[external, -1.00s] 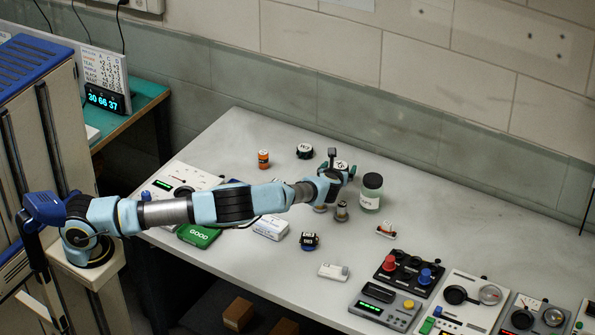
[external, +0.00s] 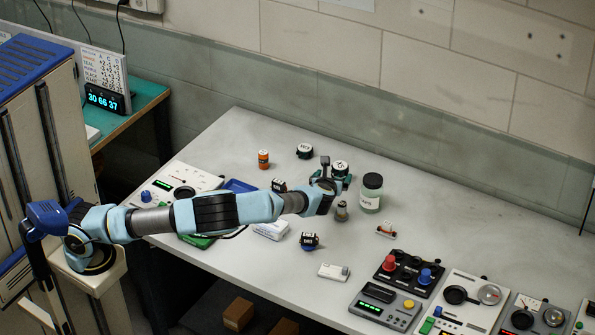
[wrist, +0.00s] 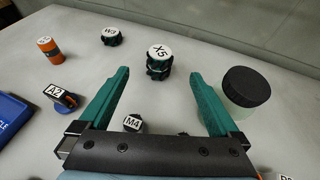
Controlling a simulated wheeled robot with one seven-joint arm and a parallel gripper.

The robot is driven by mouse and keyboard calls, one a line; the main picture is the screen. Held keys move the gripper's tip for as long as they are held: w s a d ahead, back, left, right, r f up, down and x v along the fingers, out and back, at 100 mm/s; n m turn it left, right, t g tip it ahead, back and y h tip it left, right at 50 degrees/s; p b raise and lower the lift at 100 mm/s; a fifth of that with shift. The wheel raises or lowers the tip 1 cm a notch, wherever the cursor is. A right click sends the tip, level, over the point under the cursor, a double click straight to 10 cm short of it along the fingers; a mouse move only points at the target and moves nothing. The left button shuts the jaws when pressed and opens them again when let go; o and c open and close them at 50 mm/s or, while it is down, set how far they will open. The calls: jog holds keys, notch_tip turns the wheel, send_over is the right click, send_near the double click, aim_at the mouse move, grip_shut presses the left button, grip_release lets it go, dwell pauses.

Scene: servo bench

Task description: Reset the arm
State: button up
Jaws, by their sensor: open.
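My blue arm reaches across the bench from the left. My gripper (wrist: 160,100) is open, and nothing is held between its two green fingers in the wrist view. Past the fingertips stands a dark green and black part with a white X5 top (wrist: 159,62); it also shows just beyond my gripper (external: 330,184) in the external view. A small part marked M4 (wrist: 132,122) lies close to the gripper's palm, partly hidden by it. A jar with a black lid (wrist: 246,87) stands right of the right finger.
An orange cylinder (external: 263,159), a dark part marked W9 (wrist: 111,36) and a part marked A2 (wrist: 60,97) stand on the left. A blue tray (wrist: 14,118) lies at the left edge. Control boxes (external: 410,272) fill the front right. The bench's back right is clear.

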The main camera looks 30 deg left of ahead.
jog(key=shift+s+d+r, duration=0.15)
jog(key=shift+s+r, duration=0.05)
jog(key=shift+s, duration=0.2)
